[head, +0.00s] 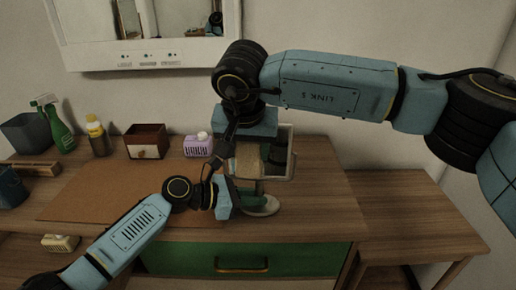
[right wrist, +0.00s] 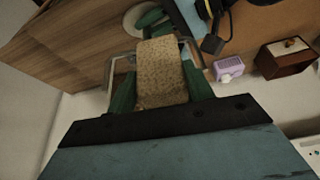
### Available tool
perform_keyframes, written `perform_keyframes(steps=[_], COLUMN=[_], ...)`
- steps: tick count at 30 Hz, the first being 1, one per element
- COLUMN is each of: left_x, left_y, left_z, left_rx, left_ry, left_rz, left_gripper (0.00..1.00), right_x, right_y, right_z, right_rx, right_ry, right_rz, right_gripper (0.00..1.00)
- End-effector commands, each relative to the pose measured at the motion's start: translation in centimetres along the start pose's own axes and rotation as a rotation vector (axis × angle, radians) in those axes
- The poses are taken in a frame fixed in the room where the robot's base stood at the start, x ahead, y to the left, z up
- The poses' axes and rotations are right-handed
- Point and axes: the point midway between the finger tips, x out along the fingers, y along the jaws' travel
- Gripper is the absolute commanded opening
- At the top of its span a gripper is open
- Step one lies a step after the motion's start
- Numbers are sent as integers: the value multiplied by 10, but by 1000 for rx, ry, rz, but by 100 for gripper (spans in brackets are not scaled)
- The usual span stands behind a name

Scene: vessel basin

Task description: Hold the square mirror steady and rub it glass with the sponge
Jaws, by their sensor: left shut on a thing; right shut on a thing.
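The square mirror (head: 292,158) stands on a pale round base (head: 264,207) toward the right of the desk mat. Its pale frame (right wrist: 109,75) also shows in the right wrist view. My left gripper (head: 243,193) is low at the mirror, shut on its stand; the exact hold is partly hidden. My right gripper (right wrist: 160,93) is shut on the tan speckled sponge (right wrist: 159,62), between its green fingers. The sponge is in front of the mirror glass and overlaps it in the right wrist view; I cannot tell whether they touch.
A purple box (head: 197,146), a brown drawer box (head: 146,142), a yellow-capped bottle (head: 97,138) and a green spray bottle (head: 60,132) stand along the back. A small cream box (head: 60,243) is at front left. The desk right of the mirror (head: 325,205) is clear.

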Motion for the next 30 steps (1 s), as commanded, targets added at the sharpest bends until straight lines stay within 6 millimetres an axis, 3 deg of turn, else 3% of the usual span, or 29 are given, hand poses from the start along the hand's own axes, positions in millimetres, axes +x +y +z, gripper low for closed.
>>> perform_keyframes(steps=[6,12,30], left_x=[1,1,0], left_y=[-1,-1,-1], left_z=[-1,-1,-1], left_rx=[0,0,0], left_ry=[2,2,2], left_rz=[-3,-3,-3], left_gripper=[3,3,3], right_x=[0,0,0], right_y=[-18,-22,20], right_z=[0,0,-2], right_rx=[-1,0,2], right_ry=[2,3,1], right_rz=[-1,-2,1], right_gripper=[31,31,31])
